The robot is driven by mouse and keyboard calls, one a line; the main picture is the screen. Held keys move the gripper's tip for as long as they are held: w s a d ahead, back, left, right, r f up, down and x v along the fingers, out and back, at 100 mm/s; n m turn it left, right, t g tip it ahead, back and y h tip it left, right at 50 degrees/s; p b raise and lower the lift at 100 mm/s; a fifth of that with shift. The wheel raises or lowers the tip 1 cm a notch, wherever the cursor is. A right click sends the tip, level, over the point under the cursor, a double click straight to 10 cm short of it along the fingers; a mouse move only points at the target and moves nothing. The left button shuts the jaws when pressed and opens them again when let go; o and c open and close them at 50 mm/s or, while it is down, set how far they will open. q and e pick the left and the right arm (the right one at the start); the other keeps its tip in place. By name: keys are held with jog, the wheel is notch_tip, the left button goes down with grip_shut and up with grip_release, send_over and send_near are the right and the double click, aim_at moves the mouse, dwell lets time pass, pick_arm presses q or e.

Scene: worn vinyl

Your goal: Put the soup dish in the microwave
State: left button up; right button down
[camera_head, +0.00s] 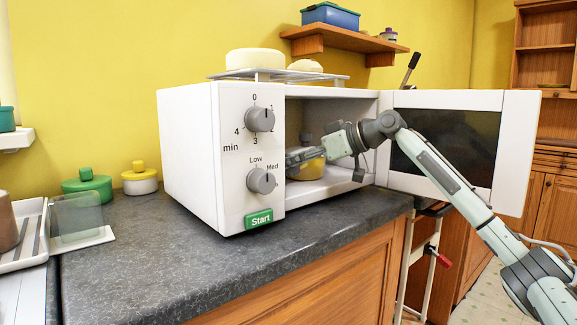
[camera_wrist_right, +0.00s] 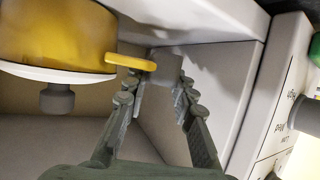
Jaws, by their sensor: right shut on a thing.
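My right gripper (camera_head: 298,157) reaches into the open microwave from the right. The gripper is shut on the dish's handle. The microwave door (camera_head: 450,145) stands open to the right. My left gripper is not in view.
A wire rack (camera_head: 285,76) with pale round items sits on the microwave. A green pot (camera_head: 88,186) and a yellow-and-white pot (camera_head: 140,180) stand on the dark counter (camera_head: 150,250) at left. A wooden shelf (camera_head: 350,45) hangs above. The counter front is clear.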

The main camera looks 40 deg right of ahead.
jog(key=c, duration=1.3)
grip_release()
jog(key=shift+o, duration=0.2)
jog(key=shift+s, duration=0.1)
jog(key=shift+s+d+r, duration=0.1)
jog(key=shift+s+d, duration=0.1)
jog(key=shift+s, duration=0.05)
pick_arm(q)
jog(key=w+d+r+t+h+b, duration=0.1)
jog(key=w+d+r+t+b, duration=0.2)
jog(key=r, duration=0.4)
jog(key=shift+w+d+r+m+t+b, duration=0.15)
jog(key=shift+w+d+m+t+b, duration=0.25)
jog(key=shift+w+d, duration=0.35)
pick_arm(e)
jog(key=v, duration=1.1)
jog(key=shift+s, duration=0.1)
